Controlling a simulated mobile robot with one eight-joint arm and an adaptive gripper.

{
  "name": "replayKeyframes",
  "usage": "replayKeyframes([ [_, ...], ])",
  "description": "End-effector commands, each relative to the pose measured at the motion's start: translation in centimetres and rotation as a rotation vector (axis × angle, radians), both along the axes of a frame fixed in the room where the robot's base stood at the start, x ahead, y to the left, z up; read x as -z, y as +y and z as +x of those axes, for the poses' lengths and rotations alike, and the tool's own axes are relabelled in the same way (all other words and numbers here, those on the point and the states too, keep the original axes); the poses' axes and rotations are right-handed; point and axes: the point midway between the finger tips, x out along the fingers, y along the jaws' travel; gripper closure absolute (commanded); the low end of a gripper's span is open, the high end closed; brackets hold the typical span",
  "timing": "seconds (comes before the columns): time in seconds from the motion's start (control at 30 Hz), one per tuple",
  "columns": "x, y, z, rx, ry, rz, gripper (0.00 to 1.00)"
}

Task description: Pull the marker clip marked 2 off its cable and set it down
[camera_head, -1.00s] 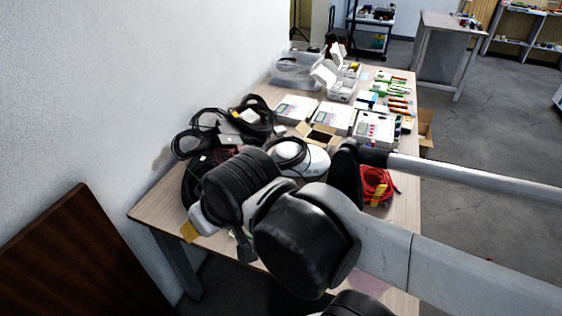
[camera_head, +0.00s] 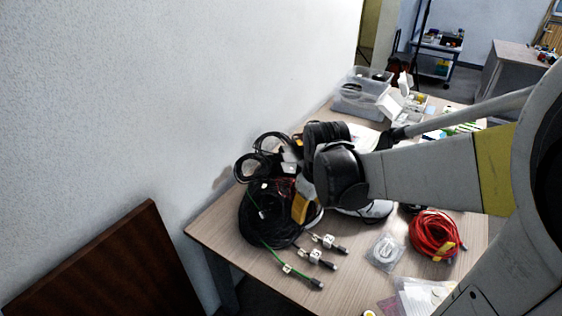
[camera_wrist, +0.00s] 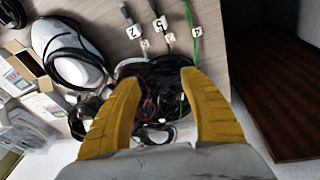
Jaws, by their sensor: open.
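The white marker clip marked 2 (camera_wrist: 133,31) is on a dark cable near its plug at the top of the wrist view. In the head view it appears to be the farthest clip from the green cable (camera_head: 327,241). A clip marked 5 (camera_wrist: 160,25) sits on the neighbouring cable. Another white clip (camera_wrist: 195,32), its mark hard to read, is on the green cable. My gripper (camera_wrist: 160,80) is open and empty, its yellow fingers over the dark cable coils. In the head view, one yellow finger (camera_head: 301,207) shows above the coil, behind the clips.
The black cable coil (camera_head: 262,222) lies at the table's left edge. A red cable coil (camera_head: 433,233), a small clear bag (camera_head: 385,252) and a white rounded device (camera_wrist: 68,50) are nearby. Bare wood (camera_head: 345,270) is free around the plugs. A wall stands left.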

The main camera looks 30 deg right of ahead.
Motion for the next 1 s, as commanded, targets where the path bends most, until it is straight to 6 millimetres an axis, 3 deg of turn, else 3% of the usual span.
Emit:
replayKeyframes([
  [0.1,2.2,-3.6,0.8,-0.063,0.092,0.002,0.49],
  [0.33,6.9,-7.9,0.3,-0.173,0.21,0.032,0.49],
  [0.67,10.4,-8.9,-0.1,-0.21,0.242,0.046,0.49],
  [1.0,16.8,-8.8,-0.1,-0.208,0.24,0.046,0.49],
])
